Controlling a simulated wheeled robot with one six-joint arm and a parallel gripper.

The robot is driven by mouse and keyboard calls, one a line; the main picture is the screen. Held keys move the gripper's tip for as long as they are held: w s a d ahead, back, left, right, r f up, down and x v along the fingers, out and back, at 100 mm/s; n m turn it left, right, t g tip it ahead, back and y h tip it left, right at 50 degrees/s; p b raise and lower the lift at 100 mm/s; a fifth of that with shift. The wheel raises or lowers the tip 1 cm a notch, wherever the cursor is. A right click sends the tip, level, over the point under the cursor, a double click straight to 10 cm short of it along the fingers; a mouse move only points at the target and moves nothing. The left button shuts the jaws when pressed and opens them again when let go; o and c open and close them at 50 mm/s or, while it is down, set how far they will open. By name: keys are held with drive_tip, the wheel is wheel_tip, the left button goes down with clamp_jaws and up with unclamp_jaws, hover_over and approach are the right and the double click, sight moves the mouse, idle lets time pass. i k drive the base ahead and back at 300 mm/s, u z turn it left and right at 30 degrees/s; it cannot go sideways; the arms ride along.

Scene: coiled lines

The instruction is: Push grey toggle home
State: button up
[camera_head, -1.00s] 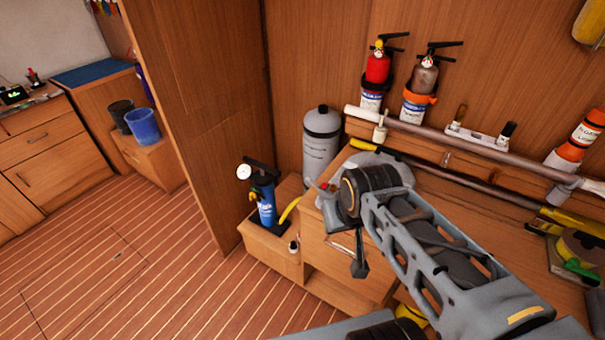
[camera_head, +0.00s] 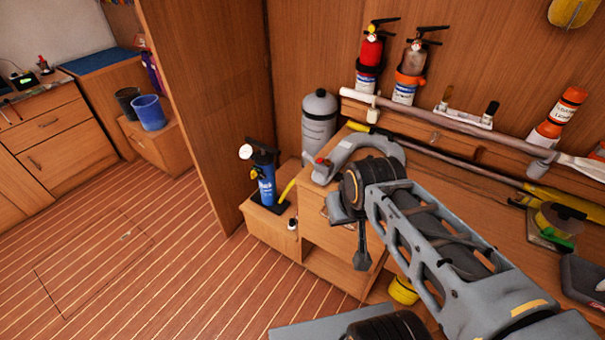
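I cannot pick out a grey toggle for certain. A white bracket (camera_head: 466,121) on the wall ledge carries two small upright handles, one brass-coloured and one black. My grey arm reaches in from the lower right, over the wooden counter. Its end (camera_head: 358,225) is near the counter's left front edge, below and left of the bracket. Grey and dark parts hang down there. The fingers cannot be made out clearly, and nothing is seen held. A curved grey piece (camera_head: 378,142) with a red bit near its left end shows behind the arm, partly hidden by it.
Two extinguishers (camera_head: 371,58) hang on the wall above a long pale pole (camera_head: 430,122). A grey cylinder (camera_head: 319,118) and a blue pump (camera_head: 265,180) stand left of the counter. A yellow tape roll (camera_head: 560,222) lies at the right. Floor at left is clear.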

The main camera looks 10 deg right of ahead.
sight(305, 154)
drive_tip(key=k, duration=0.2)
drive_tip(key=u, duration=1.1)
drive_tip(key=i, duration=0.7)
drive_tip(key=z, duration=0.05)
